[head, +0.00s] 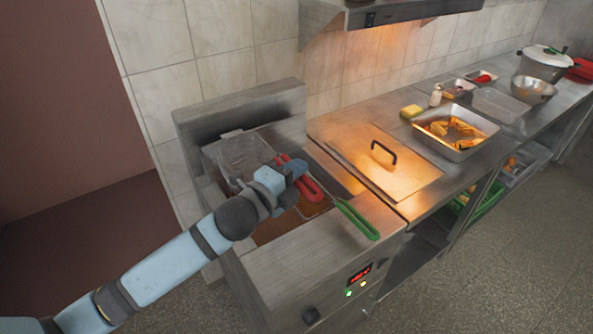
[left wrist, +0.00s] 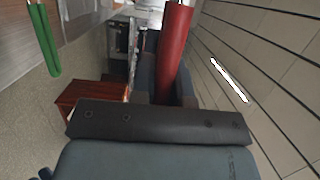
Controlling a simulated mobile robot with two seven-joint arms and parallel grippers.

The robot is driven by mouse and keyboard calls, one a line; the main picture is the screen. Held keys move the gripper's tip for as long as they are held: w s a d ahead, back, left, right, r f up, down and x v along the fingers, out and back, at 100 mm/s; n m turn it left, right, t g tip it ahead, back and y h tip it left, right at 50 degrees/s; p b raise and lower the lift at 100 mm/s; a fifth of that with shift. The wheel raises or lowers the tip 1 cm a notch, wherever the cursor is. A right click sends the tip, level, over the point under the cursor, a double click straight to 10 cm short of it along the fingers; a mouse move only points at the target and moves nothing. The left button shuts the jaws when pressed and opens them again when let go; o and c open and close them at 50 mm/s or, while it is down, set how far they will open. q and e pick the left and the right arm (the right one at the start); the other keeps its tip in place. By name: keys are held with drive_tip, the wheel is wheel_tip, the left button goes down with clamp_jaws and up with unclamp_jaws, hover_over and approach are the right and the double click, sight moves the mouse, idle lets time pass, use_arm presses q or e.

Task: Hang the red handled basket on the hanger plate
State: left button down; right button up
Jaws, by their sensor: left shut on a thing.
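The red handled basket is a wire mesh basket (head: 238,154) with a red handle (head: 309,189), at the back left of the fryer. My left gripper (head: 291,170) is shut on the red handle, which also shows between its fingers in the left wrist view (left wrist: 176,45). The mesh is close in front of the upright steel plate (head: 240,98) at the fryer's back, seemingly the hanger plate. I cannot tell whether the basket touches it or is hooked on. My gripper and forearm hide part of the basket and fryer. My right gripper is not in view.
A green handle (head: 357,220) sticks out over the fryer's front right; it also shows in the left wrist view (left wrist: 45,40). A lid with a black handle (head: 384,178) lies on the counter to the right.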

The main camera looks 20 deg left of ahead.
use_arm(q)
drive_tip(key=shift+f+b, duration=0.3)
drive_tip(key=shift+f, duration=0.2)
drive_tip(key=c, duration=1.2)
unclamp_jaws()
drive_tip(key=shift+o, duration=0.8)
drive_tip(key=shift+b+v, duration=1.4)
drive_tip(key=shift+v, duration=5.55)
drive_tip(key=s+d+f+n+g+y+p, duration=0.1)
drive_tip(key=s+f+n+g, duration=0.1)
drive_tip(key=f+n, duration=0.4)
drive_tip(key=s+d+f+n+g+y+p, duration=0.1)
drive_tip(key=s+f+n, duration=0.4)
drive_tip(key=f, duration=0.7)
drive_tip(key=s+d+f+n+g+y+p, duration=0.1)
drive_tip(key=s+f+n+g+p, duration=0.1)
drive_tip(key=f+n, duration=0.6)
drive_tip(key=shift+s+f+g+y+p, duration=0.3)
drive_tip(key=shift+s+f+p, duration=0.3)
drive_tip(key=shift+s+f, duration=0.45)
